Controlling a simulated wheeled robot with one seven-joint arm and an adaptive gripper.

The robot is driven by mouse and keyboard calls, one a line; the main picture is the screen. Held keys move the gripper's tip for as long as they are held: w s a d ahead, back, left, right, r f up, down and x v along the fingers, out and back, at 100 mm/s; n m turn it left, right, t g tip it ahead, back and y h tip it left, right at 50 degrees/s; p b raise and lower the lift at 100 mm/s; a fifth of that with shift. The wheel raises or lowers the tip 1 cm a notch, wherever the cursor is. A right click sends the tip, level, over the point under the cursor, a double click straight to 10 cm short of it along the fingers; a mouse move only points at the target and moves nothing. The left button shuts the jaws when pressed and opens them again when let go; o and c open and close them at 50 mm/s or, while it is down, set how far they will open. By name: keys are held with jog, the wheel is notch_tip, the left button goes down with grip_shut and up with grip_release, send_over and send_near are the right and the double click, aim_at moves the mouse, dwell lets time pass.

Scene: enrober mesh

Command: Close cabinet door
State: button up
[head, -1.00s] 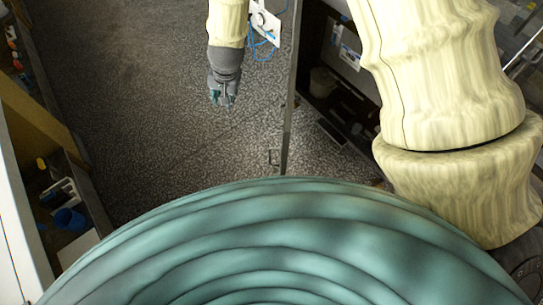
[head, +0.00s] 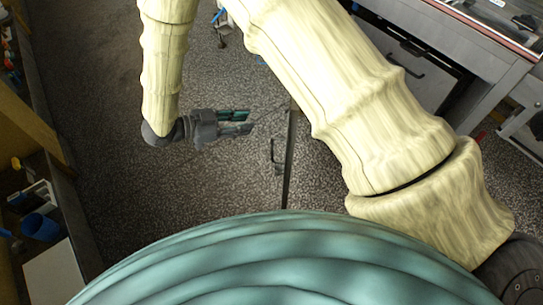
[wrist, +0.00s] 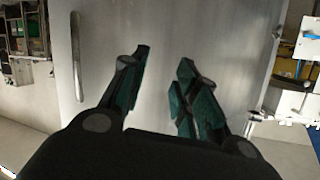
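The cabinet door (head: 288,165) stands open and shows nearly edge-on in the head view, as a thin upright panel with a dark handle (head: 275,154) on its left face. In the wrist view the door (wrist: 150,25) is a wide grey metal panel, with its long bar handle (wrist: 77,60) on the left. My gripper (head: 250,121) is left of the door, its fingers pointing right toward it. In the wrist view my gripper (wrist: 163,57) is open and empty, with bare door between and beyond the fingers. Touch cannot be told. My arm hides the cabinet's inside.
A grey unit (head: 410,72) with pull handles stands at the upper right. A shelf unit along the left edge holds a blue cup (head: 40,227) and other items. The speckled floor (head: 105,120) between is clear.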

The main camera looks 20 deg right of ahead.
jog(key=s+a+m+g+h+b, duration=0.1)
jog(key=s+a+g+h+b, duration=0.3)
jog(key=s, duration=0.4)
jog(key=g+y, duration=0.1)
send_over(273, 160)
jog(key=shift+w+r+p, duration=0.2)
jog(key=shift+r+p, duration=0.05)
jog(key=shift+p, duration=0.15)
grip_shut()
